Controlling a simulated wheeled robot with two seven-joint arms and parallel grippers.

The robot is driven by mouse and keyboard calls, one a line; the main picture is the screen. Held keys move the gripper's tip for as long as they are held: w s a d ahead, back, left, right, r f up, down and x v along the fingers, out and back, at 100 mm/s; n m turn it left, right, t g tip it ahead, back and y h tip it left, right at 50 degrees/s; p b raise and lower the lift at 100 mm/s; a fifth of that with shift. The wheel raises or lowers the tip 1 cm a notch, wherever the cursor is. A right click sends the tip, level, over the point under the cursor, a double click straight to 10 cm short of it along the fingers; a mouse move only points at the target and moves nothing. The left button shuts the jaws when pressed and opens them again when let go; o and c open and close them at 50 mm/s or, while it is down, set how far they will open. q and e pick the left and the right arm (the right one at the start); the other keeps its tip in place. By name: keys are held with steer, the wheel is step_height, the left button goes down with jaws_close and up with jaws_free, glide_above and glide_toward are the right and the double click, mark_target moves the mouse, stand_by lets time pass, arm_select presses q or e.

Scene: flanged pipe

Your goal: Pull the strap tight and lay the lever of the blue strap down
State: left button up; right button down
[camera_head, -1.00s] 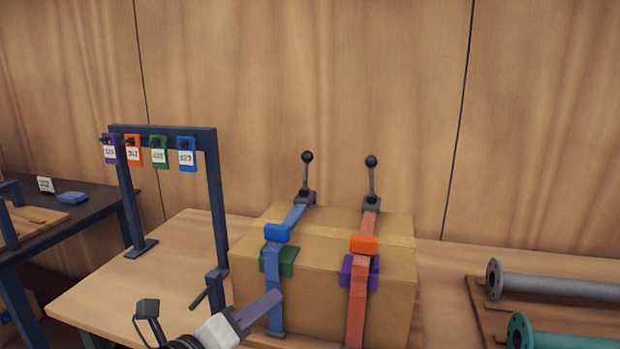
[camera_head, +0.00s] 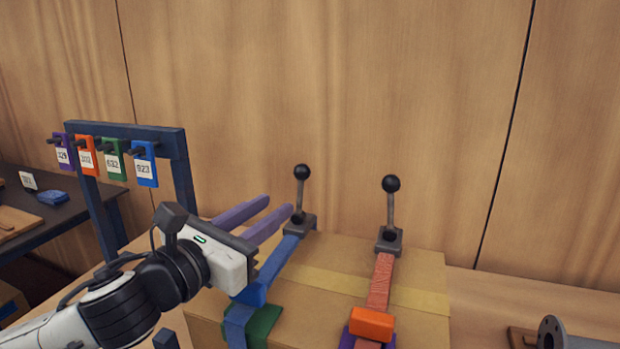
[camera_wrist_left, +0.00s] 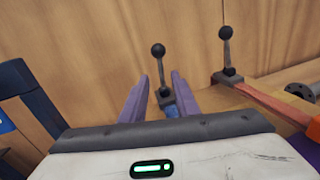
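The blue strap (camera_head: 277,262) runs over the cardboard box (camera_head: 335,262). Its lever (camera_head: 301,190), a grey rod with a black ball, stands upright from a grey buckle at the box's back edge. A blue block (camera_head: 254,291) sits on the strap, with a green block (camera_head: 263,325) under it. My left gripper (camera_head: 279,207) is open, its two purple fingers pointing at the blue strap's buckle. In the left wrist view the lever (camera_wrist_left: 161,68) stands between the fingers, with no visible contact. The right gripper is not in view.
An orange strap (camera_head: 381,280) with its own upright lever (camera_head: 390,204) lies to the right. A dark frame (camera_head: 178,150) with hanging numbered tags stands at the left. A pipe flange (camera_head: 551,334) shows at lower right. A wooden wall is behind.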

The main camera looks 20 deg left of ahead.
mark_target(299, 190)
arm_select(q)
steer(key=shift+w+d+r, duration=0.1)
steer(key=shift+w+r, duration=0.05)
steer(key=shift+w, duration=0.15)
steer(key=p+x, duration=0.1)
steer(key=x, duration=0.8)
steer(key=shift+w+d, duration=0.1)
steer(key=shift+d, duration=0.05)
jaws_close()
stand_by(0.9)
